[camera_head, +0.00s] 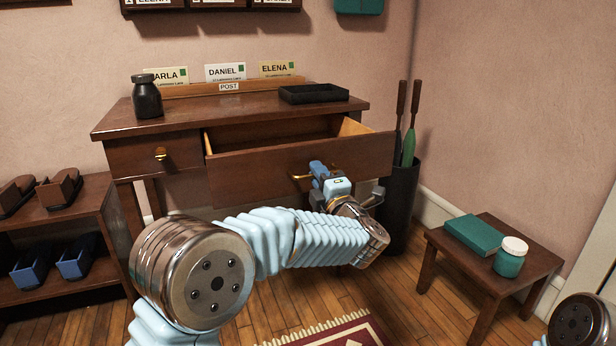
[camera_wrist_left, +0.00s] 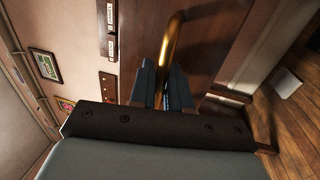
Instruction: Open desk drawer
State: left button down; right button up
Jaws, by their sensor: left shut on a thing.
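The wooden desk (camera_head: 185,125) stands against the back wall. Its wide right drawer (camera_head: 250,170) is pulled out, with the light wooden inside of its side walls showing. My left gripper (camera_head: 318,174) is at the front of this drawer, shut on its brass handle (camera_head: 299,177). The left wrist view shows the handle (camera_wrist_left: 171,48) between the two fingers (camera_wrist_left: 165,85). The desk's smaller left drawer (camera_head: 135,157) is closed, with a brass knob (camera_head: 160,154). My right gripper is not in view; only part of that arm shows at the lower right.
A dark bottle (camera_head: 147,98), a post rack (camera_head: 200,89) with name cards and a black tray (camera_head: 313,93) are on the desk. A dark bin (camera_head: 399,205) with long-handled items stands right of the drawer. A low table (camera_head: 493,263) is at right, a shelf (camera_head: 62,212) at left.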

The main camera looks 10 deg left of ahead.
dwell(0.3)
pick_arm(q)
jog(key=c, duration=1.3)
grip_release()
jog(key=v, duration=1.4)
